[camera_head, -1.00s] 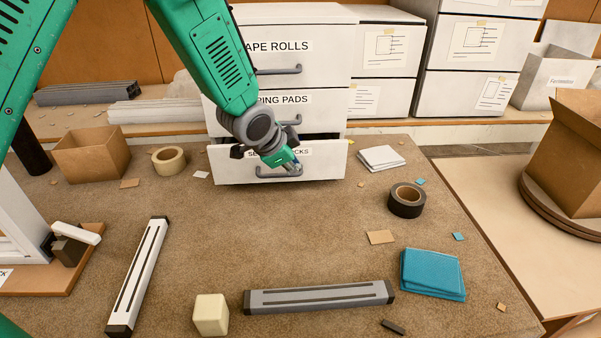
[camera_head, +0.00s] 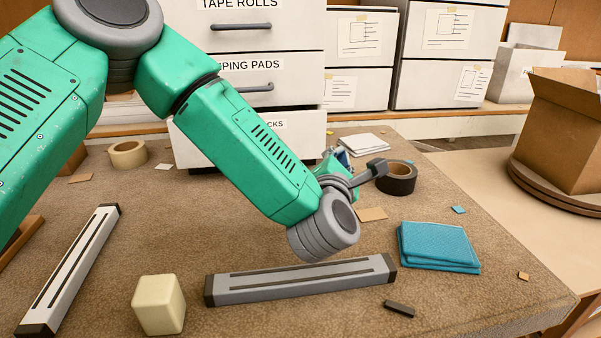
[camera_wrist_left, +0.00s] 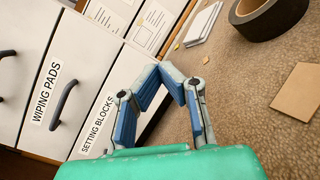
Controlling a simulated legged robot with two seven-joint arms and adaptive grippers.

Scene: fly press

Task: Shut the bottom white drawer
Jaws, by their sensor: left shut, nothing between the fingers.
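The bottom white drawer (camera_head: 308,140), labelled with a word ending in "CKS", is partly covered by my left arm in the head view. The left wrist view shows its "SETTING BLOCKS" front (camera_wrist_left: 118,98) beside the "WIPING PADS" drawer (camera_wrist_left: 62,85). Little gap shows between these fronts, but I cannot tell whether the bottom drawer is fully flush. Its handle is hidden. My left gripper (camera_head: 345,160) is shut and empty, low over the bench at the drawer's right end. Its fingers (camera_wrist_left: 163,74) also show in the left wrist view; contact with the drawer is unclear. My right gripper is out of view.
Black tape (camera_head: 397,179) and white sheets (camera_head: 362,144) lie close to my gripper. A grey bar (camera_head: 300,281), a cream block (camera_head: 158,305) and blue cloths (camera_head: 438,246) lie nearer. A cardboard box (camera_head: 560,130) stands at right.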

